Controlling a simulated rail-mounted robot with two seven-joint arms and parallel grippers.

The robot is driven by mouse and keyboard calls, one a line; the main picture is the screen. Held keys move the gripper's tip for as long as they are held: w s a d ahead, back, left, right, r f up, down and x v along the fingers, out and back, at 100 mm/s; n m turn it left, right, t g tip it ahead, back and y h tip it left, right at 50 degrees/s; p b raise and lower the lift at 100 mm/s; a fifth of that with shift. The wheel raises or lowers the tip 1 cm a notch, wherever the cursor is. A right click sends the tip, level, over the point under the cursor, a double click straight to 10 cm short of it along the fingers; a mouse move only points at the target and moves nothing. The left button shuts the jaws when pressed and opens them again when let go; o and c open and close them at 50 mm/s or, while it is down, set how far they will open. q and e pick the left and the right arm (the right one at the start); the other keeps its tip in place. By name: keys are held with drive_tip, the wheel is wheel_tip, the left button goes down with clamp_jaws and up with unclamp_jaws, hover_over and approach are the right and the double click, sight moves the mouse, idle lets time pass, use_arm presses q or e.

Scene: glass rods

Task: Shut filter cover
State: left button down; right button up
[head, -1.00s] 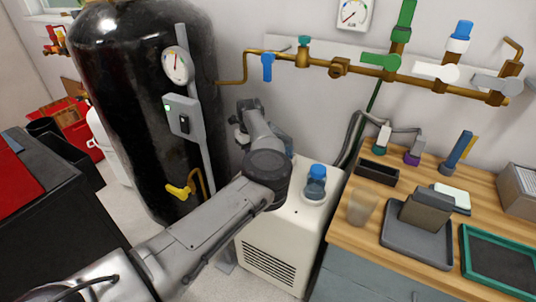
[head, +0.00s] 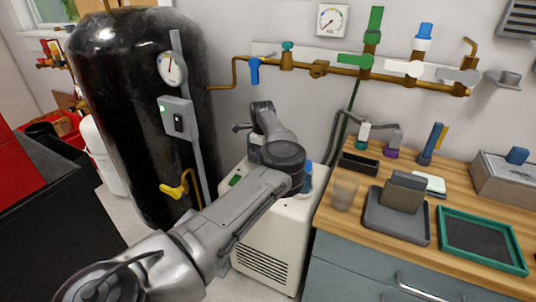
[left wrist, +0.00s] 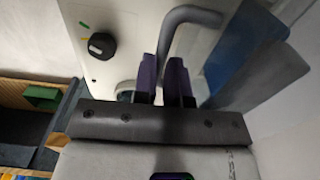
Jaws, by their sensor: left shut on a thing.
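The beige machine (head: 275,225) stands between the black tank and the bench. A blue filter part (head: 307,180) on its top shows only in part behind my left elbow. My left gripper is hidden in the head view by my own arm. In the left wrist view my left gripper (left wrist: 163,68) has its purple fingers closed on a grey bent bar (left wrist: 190,14). A black knob (left wrist: 101,46) sits on the pale surface to the left, and a blue panel (left wrist: 235,45) is to the right. I cannot tell which part is the filter cover. My right gripper is not in view.
A black tank (head: 125,120) stands left of the machine. Brass piping (head: 390,77) with valves runs along the wall above. The wooden bench at right holds a cup (head: 344,192), a grey tray (head: 397,228) and a green-rimmed tray (head: 515,265).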

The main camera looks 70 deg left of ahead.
use_arm(q)
drive_tip(key=shift+w, duration=0.1)
drive_tip(key=c, duration=1.4)
unclamp_jaws()
drive_tip(key=shift+c, duration=0.2)
drive_tip(key=shift+r, duration=0.1)
wheel_tip(320, 180, up, 14)
drive_tip(key=p, duration=0.4)
drive_tip(key=shift+f, duration=0.2)
